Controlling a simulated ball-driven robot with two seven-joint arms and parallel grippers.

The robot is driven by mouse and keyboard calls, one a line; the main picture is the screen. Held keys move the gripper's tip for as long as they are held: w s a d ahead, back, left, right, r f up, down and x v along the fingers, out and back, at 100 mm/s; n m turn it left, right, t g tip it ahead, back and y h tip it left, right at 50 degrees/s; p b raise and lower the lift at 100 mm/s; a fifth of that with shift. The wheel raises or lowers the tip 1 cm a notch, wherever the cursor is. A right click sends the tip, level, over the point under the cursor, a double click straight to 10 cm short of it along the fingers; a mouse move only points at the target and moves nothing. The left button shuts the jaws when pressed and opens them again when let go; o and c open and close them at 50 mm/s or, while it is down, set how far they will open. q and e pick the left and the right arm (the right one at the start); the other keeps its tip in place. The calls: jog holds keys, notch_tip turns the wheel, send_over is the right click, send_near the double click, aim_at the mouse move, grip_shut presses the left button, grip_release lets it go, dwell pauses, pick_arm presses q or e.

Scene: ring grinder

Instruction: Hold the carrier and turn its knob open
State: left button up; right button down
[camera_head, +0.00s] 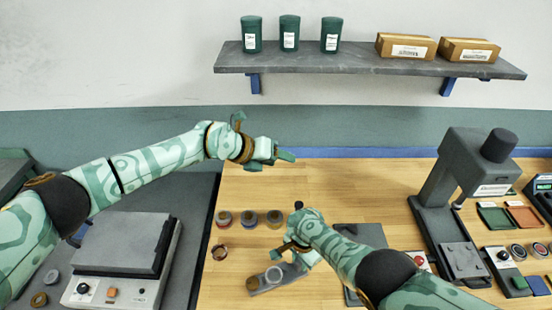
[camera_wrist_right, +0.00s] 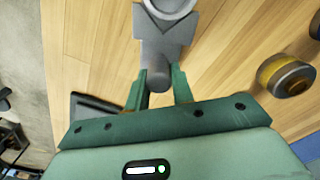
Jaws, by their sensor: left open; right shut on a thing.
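The carrier (camera_head: 290,274) is a grey tool on the wooden bench, low centre in the head view. My left gripper (camera_head: 276,156) is open and empty, above the back of the bench, well behind and apart from the carrier.
Several rings on round bases (camera_head: 249,219) stand behind the carrier. A loose ring (camera_head: 220,252) lies left, and a brown-grey round piece (camera_head: 252,284) is close to the carrier. A dark press (camera_head: 462,180) stands right; a flat-topped machine (camera_head: 122,243) stands left. The bench's back middle is clear.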

jog(key=c, duration=1.1)
grip_release()
jog(key=shift+r, duration=0.1)
jog(key=shift+w+a+r, duration=0.1)
jog(key=shift+a+r, duration=0.05)
jog(key=shift+r, duration=0.6)
notch_tip(320, 180, up, 10)
jog(key=shift+r, duration=0.2)
